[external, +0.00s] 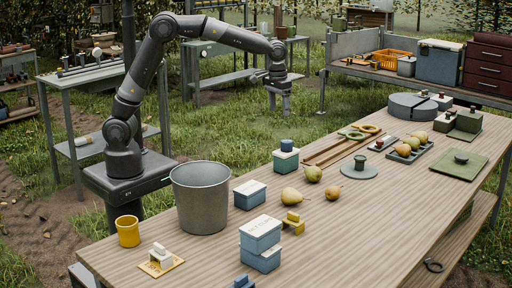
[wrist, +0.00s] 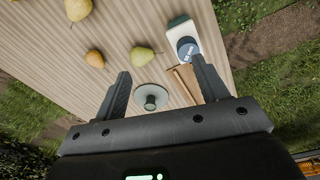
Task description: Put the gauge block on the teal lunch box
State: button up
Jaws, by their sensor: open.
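The teal lunch box (external: 286,162), with a pale lid, stands near the table's back edge, left of the wooden rods. A dark blue cylinder (external: 287,145) rests on its lid. Both also show at the upper right of the wrist view, the lunch box (wrist: 179,23) and the cylinder (wrist: 187,48). I cannot tell for sure which item is the gauge block; a yellow stepped block (external: 292,223) and a blue block (external: 243,283) stand on the table. My gripper (external: 279,108) is open and empty, above and behind the table's back edge; its fingers (wrist: 160,72) show apart in the wrist view.
A grey bucket (external: 200,198), blue-grey boxes (external: 260,234) and a yellow cup (external: 128,231) stand at the left. Pears (external: 291,195) lie mid-table. A round plate with a small green piece (external: 359,170) and a pear tray (external: 407,157) are farther right. The front right is mostly clear.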

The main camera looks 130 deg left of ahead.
jog(key=s+d+r+m+t, duration=0.1)
jog(key=s+d+r+m, duration=0.2)
jog(key=d, duration=0.9)
jog(key=d+r+m+t, duration=0.1)
jog(key=d+r+m, duration=0.4)
jog(key=d, duration=0.8)
jog(key=s+d+f+m+t, duration=0.3)
jog(key=s+d+m, duration=0.3)
jog(key=s+d, duration=0.9)
jog(key=shift+d+m, duration=0.4)
jog(key=shift+d, duration=0.7)
jog(key=shift+s, duration=0.1)
